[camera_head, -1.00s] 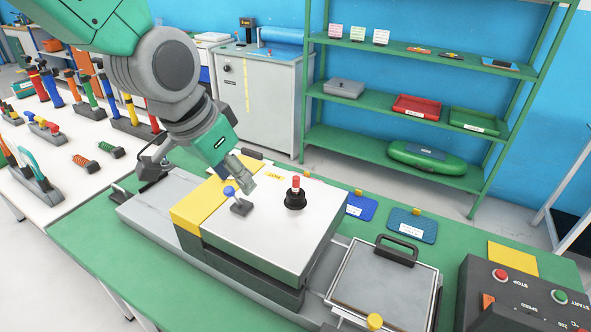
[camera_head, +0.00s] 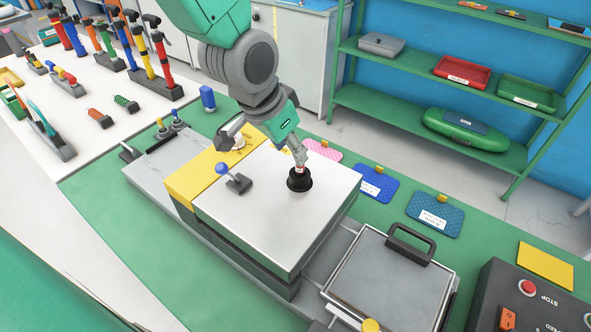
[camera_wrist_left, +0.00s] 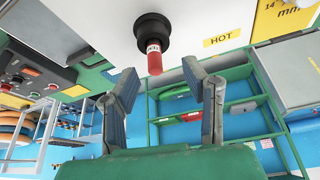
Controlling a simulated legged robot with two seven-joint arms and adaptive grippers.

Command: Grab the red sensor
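The red sensor is a small red cylinder in a round black base (camera_head: 299,181) on the metal top of the machine (camera_head: 270,220). In the head view its red part is mostly hidden by my left gripper (camera_head: 299,156). The left wrist view shows the red sensor (camera_wrist_left: 154,60) hanging from its black base in the inverted picture, between the fingertips of my left gripper (camera_wrist_left: 162,73). The gripper is open, with gaps between sensor and fingers, wider on the right. My right gripper is not in view.
A blue-knobbed lever (camera_head: 237,182) stands left of the sensor. A "HOT" label (camera_wrist_left: 222,40) is on the machine top. A framed plate with a black handle (camera_head: 410,245) and a control box (camera_head: 525,300) are at the right. Tools stand on the white table (camera_head: 75,130).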

